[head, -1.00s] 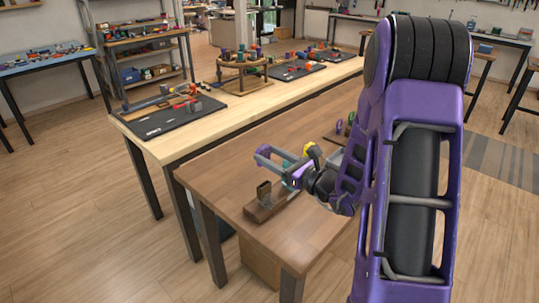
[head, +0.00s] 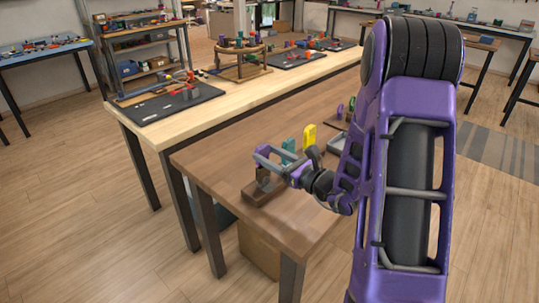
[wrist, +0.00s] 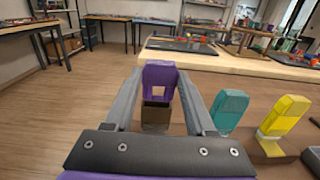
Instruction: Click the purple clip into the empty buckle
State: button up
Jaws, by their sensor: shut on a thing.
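The purple clip (wrist: 160,73) is between the two grey fingers of my gripper (wrist: 160,80), which is shut on it. In the head view my gripper (head: 268,155) is above the near left part of the brown table. The empty buckle (wrist: 155,115), dark olive-brown, stands right below the clip in the wrist view. In the head view the buckle (head: 262,174) stands upright on a wooden base (head: 262,192). The clip's lower end meets the buckle's top in the picture; I cannot tell whether it is inside.
A grey tray (head: 337,143) lies further right on the brown table (head: 225,160). A lighter table (head: 235,97) with black mats stands behind.

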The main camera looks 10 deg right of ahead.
jog(key=shift+d, duration=0.1)
dwell(0.6)
jog(key=o, duration=0.7)
jog(key=shift+c, duration=0.2)
grip_shut()
jog(key=shift+f+b, duration=0.8)
jog(key=shift+f, duration=0.75)
jog(key=o, duration=0.7)
grip_release()
jog(key=shift+o, duration=0.3)
